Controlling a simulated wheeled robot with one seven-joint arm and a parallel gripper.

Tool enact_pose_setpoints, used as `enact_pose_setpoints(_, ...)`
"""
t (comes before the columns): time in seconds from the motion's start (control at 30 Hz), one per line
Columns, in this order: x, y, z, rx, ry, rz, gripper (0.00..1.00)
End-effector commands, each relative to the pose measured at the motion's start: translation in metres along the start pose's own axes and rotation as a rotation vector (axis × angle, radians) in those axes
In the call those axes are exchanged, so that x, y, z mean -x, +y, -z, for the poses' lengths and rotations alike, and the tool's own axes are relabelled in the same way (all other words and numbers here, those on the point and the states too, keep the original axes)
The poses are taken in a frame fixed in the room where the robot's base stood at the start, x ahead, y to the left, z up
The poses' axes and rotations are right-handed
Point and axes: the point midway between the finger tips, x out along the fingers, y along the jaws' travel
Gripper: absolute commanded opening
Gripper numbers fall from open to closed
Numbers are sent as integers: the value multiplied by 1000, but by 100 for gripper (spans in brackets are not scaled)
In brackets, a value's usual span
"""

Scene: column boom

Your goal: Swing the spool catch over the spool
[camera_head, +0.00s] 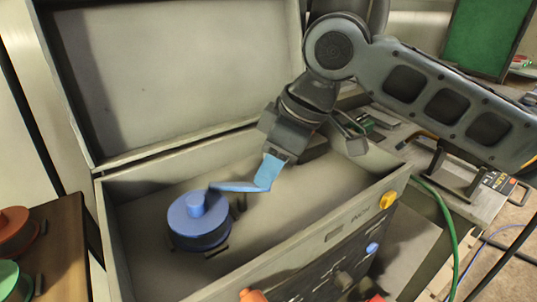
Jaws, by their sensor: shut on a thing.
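A blue spool (198,238) with a raised round hub stands in the open grey box, left of its middle. The blue spool catch (238,187) is a thin bent bar. Its flat arm reaches left, with its tip beside the hub at the spool's upper right edge. I cannot tell whether the tip touches the spool. The catch's other end rises to the right into my gripper (275,156). My gripper is shut on that upper end, above the box floor and right of the spool. The fingertips are small and partly hidden by the blue piece.
The box (120,250) has its lid (170,70) raised at the back. Its front wall carries a yellow knob (388,200) and a blue knob (372,248). A red spool (15,235) and a green spool (12,280) sit on a brown table at left. The box floor right of the catch is bare.

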Motion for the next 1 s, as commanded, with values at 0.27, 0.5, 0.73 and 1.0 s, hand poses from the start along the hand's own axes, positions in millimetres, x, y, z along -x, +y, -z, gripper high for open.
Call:
enact_pose_setpoints(0.27,0,12,7,235,2,103,0)
enact_pose_setpoints(0.5,-3,20,11,413,0,173,0)
enact_pose_setpoints(0.73,-5,25,15,528,1,219,0)
enact_pose_setpoints(1.0,-6,28,16,589,0,242,0)
